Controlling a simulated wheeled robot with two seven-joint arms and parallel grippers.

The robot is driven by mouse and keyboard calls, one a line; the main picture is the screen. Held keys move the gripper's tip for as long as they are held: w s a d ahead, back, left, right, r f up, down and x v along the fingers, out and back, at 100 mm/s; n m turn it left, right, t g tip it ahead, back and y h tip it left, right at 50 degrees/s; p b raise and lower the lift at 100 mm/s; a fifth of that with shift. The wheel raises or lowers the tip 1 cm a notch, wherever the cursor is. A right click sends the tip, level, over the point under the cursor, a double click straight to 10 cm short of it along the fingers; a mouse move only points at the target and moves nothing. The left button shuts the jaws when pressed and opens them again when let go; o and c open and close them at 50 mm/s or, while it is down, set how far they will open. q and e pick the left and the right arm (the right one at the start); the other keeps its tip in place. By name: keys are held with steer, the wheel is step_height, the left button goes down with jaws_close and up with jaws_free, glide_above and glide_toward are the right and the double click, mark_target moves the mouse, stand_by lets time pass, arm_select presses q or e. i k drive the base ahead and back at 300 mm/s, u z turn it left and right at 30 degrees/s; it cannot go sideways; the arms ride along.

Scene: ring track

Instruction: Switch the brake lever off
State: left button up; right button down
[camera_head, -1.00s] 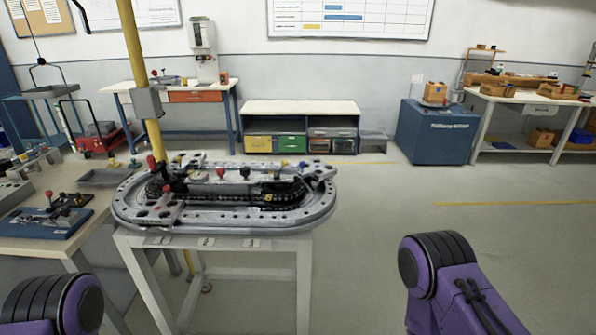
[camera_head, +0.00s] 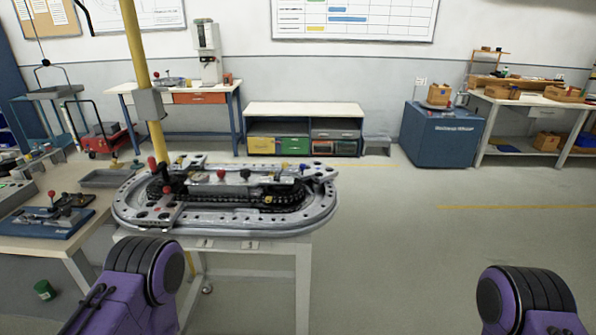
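The ring track (camera_head: 225,219) is a grey oval with a black chain inside, on a white-legged stand left of centre. Several knobbed levers stand on it. A red-knobbed lever (camera_head: 152,163) rises at its left end, with another red knob (camera_head: 166,189) just below it. A third red knob (camera_head: 221,174) and a black knob (camera_head: 244,174) stand on the middle plate. I cannot tell which is the brake lever or its setting. Only purple and black links of my two arms show, at the bottom left and bottom right. Both grippers are out of view.
A side table (camera_head: 50,240) with small fixtures adjoins the track on the left. A yellow post (camera_head: 137,50) rises behind the track. A green can (camera_head: 45,289) is low at the left. A blue cabinet (camera_head: 440,135) stands back right. The floor right of the track is clear.

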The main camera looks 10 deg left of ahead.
mark_target(284, 165)
steer(key=i, duration=0.65)
steer(key=u, duration=0.7)
